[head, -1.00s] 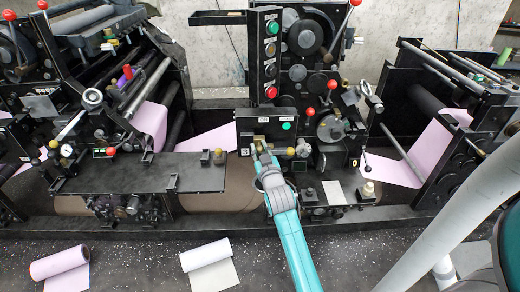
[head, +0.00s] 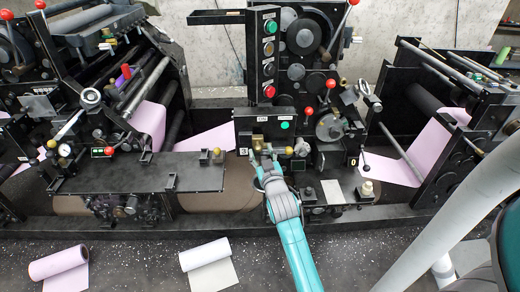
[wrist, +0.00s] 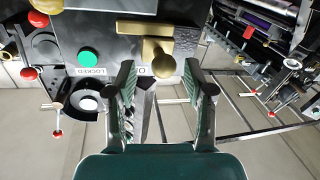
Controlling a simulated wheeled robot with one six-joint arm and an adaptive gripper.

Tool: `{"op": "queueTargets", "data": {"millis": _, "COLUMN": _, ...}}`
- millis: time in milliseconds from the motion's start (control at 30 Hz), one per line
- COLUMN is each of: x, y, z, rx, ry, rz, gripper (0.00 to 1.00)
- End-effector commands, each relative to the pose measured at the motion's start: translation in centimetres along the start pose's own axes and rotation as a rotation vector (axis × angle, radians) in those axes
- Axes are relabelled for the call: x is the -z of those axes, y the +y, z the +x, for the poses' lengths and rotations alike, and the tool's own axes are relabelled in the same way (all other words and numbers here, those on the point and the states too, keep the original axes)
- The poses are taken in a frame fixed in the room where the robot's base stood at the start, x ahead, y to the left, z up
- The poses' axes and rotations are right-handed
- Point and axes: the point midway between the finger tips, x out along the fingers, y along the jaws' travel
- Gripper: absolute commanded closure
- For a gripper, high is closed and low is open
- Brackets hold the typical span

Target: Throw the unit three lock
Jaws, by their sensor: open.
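The unit three lock is a brass handle with a round knob (wrist: 165,68), mounted on a dark panel in the wrist view. In the head view its brass part (head: 257,143) shows by the label "3" (head: 244,152). My gripper (head: 266,157) is just below and in front of it, open and empty. In the wrist view my open gripper (wrist: 161,78) has one finger on each side of the knob, and I cannot tell whether either touches it. A green light (wrist: 88,56) with the label "LOCKED" (wrist: 88,71) is left of the brass handle.
A button column (head: 269,60) stands above the panel. Red-knobbed levers (head: 332,84) are to the right. A flat black shelf (head: 140,172) is to the left. Two paper rolls (head: 205,254) (head: 58,261) lie on the floor in front.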

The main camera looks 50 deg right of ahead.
Motion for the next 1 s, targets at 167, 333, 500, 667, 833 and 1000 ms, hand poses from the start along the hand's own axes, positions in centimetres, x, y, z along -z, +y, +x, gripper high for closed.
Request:
{"op": "queueTargets", "data": {"millis": 167, "x": -0.1, "y": 0.0, "z": -3.5, "rx": 0.000, "ry": -0.001, "rz": -0.001, "gripper": 0.47}}
{"op": "queueTargets", "data": {"millis": 333, "x": -0.1, "y": 0.1, "z": -6.4, "rx": 0.000, "ry": -0.001, "rz": -0.001, "gripper": 0.47}}
{"op": "queueTargets", "data": {"millis": 500, "x": -0.1, "y": 0.1, "z": -8.3, "rx": -0.001, "ry": -0.001, "rz": -0.001, "gripper": 0.47}}
{"op": "queueTargets", "data": {"millis": 667, "x": -0.1, "y": 0.1, "z": -9.2, "rx": -0.001, "ry": 0.000, "rz": -0.001, "gripper": 0.47}}
{"op": "queueTargets", "data": {"millis": 833, "x": 0.0, "y": 0.1, "z": -9.3, "rx": -0.002, "ry": 0.000, "rz": -0.001, "gripper": 0.47}}
{"op": "queueTargets", "data": {"millis": 1000, "x": 0.0, "y": 0.1, "z": -9.3, "rx": -0.002, "ry": 0.000, "rz": -0.001, "gripper": 0.47}}
